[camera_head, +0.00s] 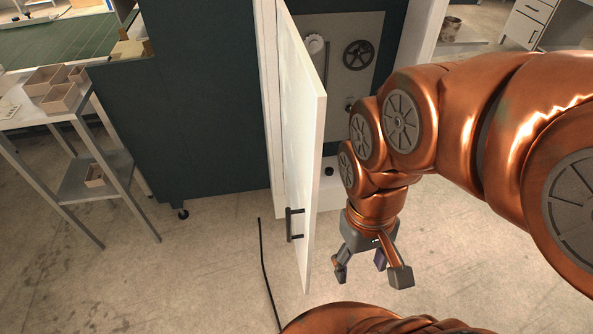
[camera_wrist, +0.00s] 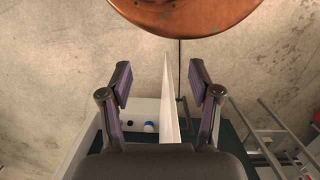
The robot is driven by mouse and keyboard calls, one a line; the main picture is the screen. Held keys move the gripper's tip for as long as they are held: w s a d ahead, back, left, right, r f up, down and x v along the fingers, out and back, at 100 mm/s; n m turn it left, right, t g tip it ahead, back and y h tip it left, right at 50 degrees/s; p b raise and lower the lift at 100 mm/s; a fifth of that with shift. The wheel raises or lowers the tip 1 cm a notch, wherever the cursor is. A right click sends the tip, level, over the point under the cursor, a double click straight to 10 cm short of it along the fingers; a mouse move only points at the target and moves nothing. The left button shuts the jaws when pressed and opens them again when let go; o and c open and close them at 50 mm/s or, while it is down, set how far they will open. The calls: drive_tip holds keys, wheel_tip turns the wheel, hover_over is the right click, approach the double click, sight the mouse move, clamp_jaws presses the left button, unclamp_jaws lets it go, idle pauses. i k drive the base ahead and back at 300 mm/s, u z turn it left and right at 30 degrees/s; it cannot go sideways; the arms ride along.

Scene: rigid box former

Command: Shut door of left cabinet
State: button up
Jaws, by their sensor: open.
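The white cabinet door (camera_head: 303,140) stands swung open toward me in the head view, seen nearly edge-on. Its dark bar handle (camera_head: 289,224) is low on its left face. Inside the cabinet is a grey panel (camera_head: 338,75) with wheels on it. My gripper (camera_head: 372,280) is open and empty, low and to the right of the door, on the side away from the handle. In the wrist view, the door (camera_wrist: 171,105) shows as a thin white wedge between the fingers of my gripper (camera_wrist: 160,80). I cannot tell whether anything touches it.
A metal side table (camera_head: 65,112) with open boxes (camera_head: 62,98) stands at the left. White drawers (camera_head: 530,20) stand far right.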

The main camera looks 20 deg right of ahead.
sight(303, 95)
drive_tip(key=u, duration=1.25)
drive_tip(key=i, duration=0.3)
drive_tip(key=z, duration=2.1)
drive_tip(key=k, duration=1.2)
drive_tip(key=u, duration=1.7)
drive_tip(key=i, duration=0.5)
drive_tip(key=u, duration=0.1)
